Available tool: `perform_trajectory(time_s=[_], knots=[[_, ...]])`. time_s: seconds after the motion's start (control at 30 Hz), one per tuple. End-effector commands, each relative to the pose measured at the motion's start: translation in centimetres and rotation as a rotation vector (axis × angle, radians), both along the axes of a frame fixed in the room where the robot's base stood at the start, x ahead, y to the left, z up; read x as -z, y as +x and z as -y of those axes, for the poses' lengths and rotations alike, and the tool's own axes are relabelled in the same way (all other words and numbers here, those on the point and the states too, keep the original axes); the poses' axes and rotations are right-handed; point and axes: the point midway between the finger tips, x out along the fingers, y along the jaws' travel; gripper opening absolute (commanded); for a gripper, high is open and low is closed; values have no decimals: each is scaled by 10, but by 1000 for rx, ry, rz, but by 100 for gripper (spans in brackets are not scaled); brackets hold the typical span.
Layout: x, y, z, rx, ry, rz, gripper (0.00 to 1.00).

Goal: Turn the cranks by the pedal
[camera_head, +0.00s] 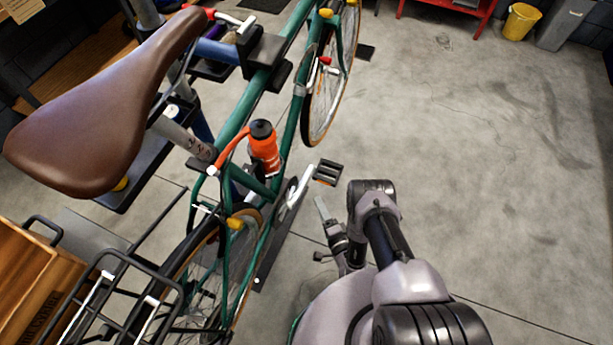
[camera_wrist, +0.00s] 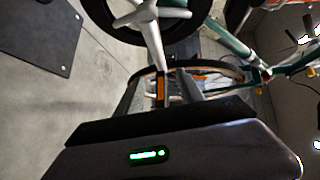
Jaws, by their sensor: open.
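The green bike's near pedal (camera_head: 327,172) is a dark platform with an orange reflector, on the outer end of a silver crank arm (camera_head: 293,196). In the wrist view the crank arm (camera_wrist: 154,35) runs from the dark chainring (camera_wrist: 185,28) toward the pedal (camera_wrist: 161,88), which shows ahead of my gripper. My gripper (camera_head: 321,232) is open and empty, on the floor side of the bike, below the pedal in the head picture. It appears apart from the pedal. The far crank and pedal are hidden behind the frame.
The bike is held in a clamp (camera_head: 264,55). A brown saddle (camera_head: 105,100), black rear rack (camera_head: 120,285) and orange bottle (camera_head: 263,148) are on it. A wooden crate (camera_head: 30,285) stands at lower left. The concrete floor (camera_head: 480,160) on the right is clear.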

Motion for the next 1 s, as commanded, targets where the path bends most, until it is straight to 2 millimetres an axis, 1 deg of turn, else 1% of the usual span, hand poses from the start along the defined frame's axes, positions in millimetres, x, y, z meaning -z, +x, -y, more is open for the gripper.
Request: perform_trajectory(time_s=[0.03, 0.07, 0.1, 0.3, 0.4, 0.5, 0.63, 0.87, 0.9, 0.97, 1.0], knots=[[0, 14, -8, -5, 1, 5, 45], [2, 22, -12, -5, 1, 5, 45], [9, 34, -16, -4, 1, 5, 45], [17, 83, -38, -1, 0, 3, 45], [18, 101, -47, 0, 0, 1, 45], [18, 114, -52, 0, 0, 1, 45], [18, 121, -55, 1, 0, -1, 45], [16, 123, -56, 1, -1, -2, 45], [16, 123, -56, 1, -1, -2, 43], [16, 123, -56, 1, -1, -2, 31], [16, 123, -56, 1, -1, -2, 24]])
